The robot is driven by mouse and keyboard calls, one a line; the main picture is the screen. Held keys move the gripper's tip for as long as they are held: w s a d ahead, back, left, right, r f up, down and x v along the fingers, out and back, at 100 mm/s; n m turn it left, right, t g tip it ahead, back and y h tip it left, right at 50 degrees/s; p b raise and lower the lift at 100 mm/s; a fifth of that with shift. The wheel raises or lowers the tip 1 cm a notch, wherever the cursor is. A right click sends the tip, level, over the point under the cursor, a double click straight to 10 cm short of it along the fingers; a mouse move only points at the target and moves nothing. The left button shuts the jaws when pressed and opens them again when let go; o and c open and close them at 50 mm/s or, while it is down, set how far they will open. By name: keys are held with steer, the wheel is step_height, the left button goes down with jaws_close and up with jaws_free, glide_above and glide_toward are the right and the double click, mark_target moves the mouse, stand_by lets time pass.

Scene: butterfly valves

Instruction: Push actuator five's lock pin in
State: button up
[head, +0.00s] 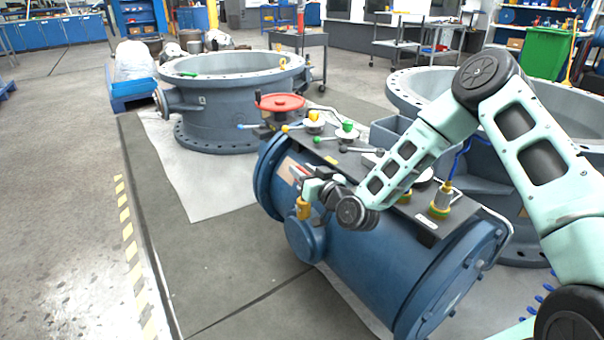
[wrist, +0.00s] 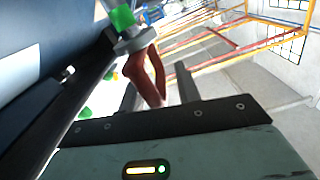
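The blue cylindrical actuator (head: 375,265) lies on its side in the middle of the head view. Which number it bears cannot be read. My gripper (head: 303,177) is close to its near upper side, above a yellow fitting (head: 303,208). In the wrist view my gripper (wrist: 158,92) shows two dark fingers standing apart. A dull red part (wrist: 147,76) reaches down between them, with a gap towards the right finger. It hangs below a grey fitting with a green band (wrist: 122,18). I cannot tell whether the red part is the lock pin or touches a finger.
A large grey valve ring (head: 215,110) stands behind.

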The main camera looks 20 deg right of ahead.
steer(key=shift+w+a, duration=0.1)
steer(key=shift+w, duration=0.25)
jaws_close()
step_height(320, 180, down, 4)
steer(key=shift+a+f+b, duration=0.1)
steer(key=shift+f+b, duration=0.05)
steer(key=shift+b, duration=1)
steer(key=shift+s, duration=0.1)
steer(key=shift+c, duration=0.3)
jaws_free()
steer(key=shift+o, duration=0.3)
